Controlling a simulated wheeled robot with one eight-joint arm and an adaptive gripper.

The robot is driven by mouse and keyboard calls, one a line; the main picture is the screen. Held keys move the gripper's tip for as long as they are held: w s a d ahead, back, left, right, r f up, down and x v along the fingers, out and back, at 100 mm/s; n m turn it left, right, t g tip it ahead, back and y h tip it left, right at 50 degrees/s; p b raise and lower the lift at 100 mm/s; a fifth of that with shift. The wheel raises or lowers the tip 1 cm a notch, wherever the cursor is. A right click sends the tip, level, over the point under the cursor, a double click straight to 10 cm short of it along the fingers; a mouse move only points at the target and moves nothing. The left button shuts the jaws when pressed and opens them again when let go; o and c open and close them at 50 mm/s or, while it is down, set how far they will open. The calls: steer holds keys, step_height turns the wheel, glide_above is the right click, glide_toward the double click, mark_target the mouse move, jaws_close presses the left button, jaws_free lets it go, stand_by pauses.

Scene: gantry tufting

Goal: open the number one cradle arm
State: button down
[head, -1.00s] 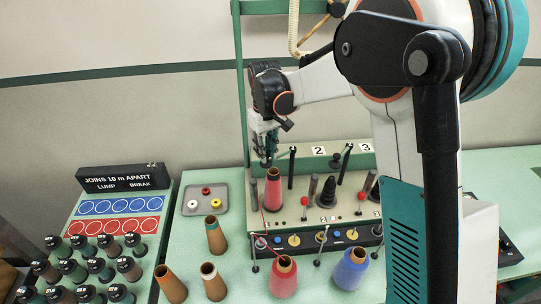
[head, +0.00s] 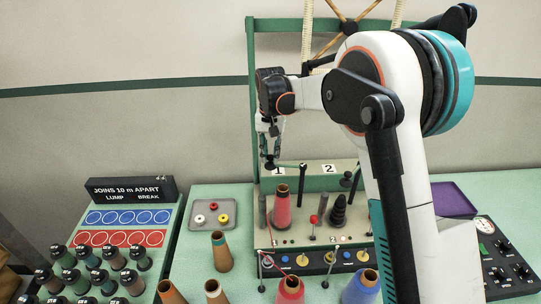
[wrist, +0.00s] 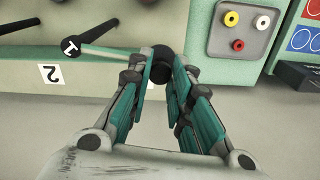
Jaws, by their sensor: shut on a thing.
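The number one cradle arm is a thin pale rod (head: 288,166) that runs from the top of a black post (head: 302,185) to a black knob. In the wrist view its disc marked 1 (wrist: 71,45) and the black knob (wrist: 162,62) show. My gripper (head: 269,160) is closed around the knob end, left of the post. In the wrist view its teal fingers (wrist: 178,75) reach the knob and partly hide it. A number 1 label (head: 278,171) is on the green back rail, just behind the rod.
A red-wound cone (head: 282,208) stands on the stand below the rod. Several cones stand on the table in front. A grey tray (head: 210,215) lies left.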

stand_by(0.4)
steer(key=c, duration=1.4)
jaws_free()
step_height(320, 180, up, 12)
steer(key=shift+d, duration=0.1)
